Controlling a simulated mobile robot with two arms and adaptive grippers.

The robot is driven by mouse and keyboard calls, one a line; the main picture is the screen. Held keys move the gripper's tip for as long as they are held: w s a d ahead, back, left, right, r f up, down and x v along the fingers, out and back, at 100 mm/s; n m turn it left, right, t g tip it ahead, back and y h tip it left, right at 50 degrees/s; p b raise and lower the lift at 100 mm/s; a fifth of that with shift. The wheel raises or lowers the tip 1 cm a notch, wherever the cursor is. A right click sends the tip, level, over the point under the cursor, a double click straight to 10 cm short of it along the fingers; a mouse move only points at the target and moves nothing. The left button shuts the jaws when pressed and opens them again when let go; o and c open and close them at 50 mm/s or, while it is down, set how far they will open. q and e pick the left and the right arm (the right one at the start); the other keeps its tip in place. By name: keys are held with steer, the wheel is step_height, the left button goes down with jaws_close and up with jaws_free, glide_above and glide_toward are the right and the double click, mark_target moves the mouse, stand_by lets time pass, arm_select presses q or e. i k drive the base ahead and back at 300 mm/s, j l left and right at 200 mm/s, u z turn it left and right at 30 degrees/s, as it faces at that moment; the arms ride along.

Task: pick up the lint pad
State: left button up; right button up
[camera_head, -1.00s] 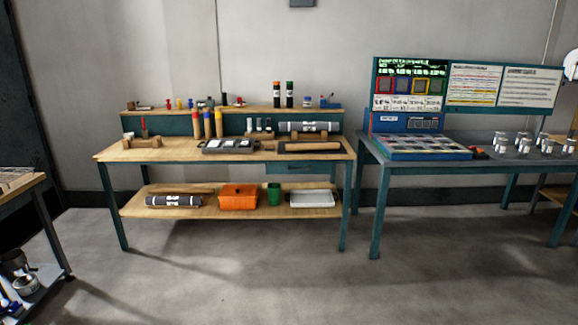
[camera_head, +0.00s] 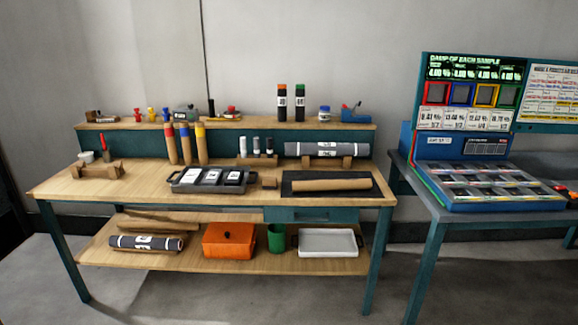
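I cannot tell for certain which thing is the lint pad. Candidates on the wooden workbench (camera_head: 110,186) are small. A small brown block (camera_head: 269,183) lies right of a dark tray (camera_head: 178,187) that holds several white-labelled dark items. A dark mat (camera_head: 290,187) with a brown roll (camera_head: 330,185) on it lies at the right of the top. Neither of my grippers is in view.
The lower shelf holds a grey roll (camera_head: 147,243), an orange box (camera_head: 229,241), a green cup (camera_head: 276,238) and a white tray (camera_head: 328,243). A second table with a blue sample case (camera_head: 485,185) stands at right. Floor in front is clear.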

mark_target(269, 182)
steer(key=i+l, duration=0.1)
steer(key=i, duration=2.15)
steer(key=j+u, duration=0.05)
steer(key=j, duration=0.05)
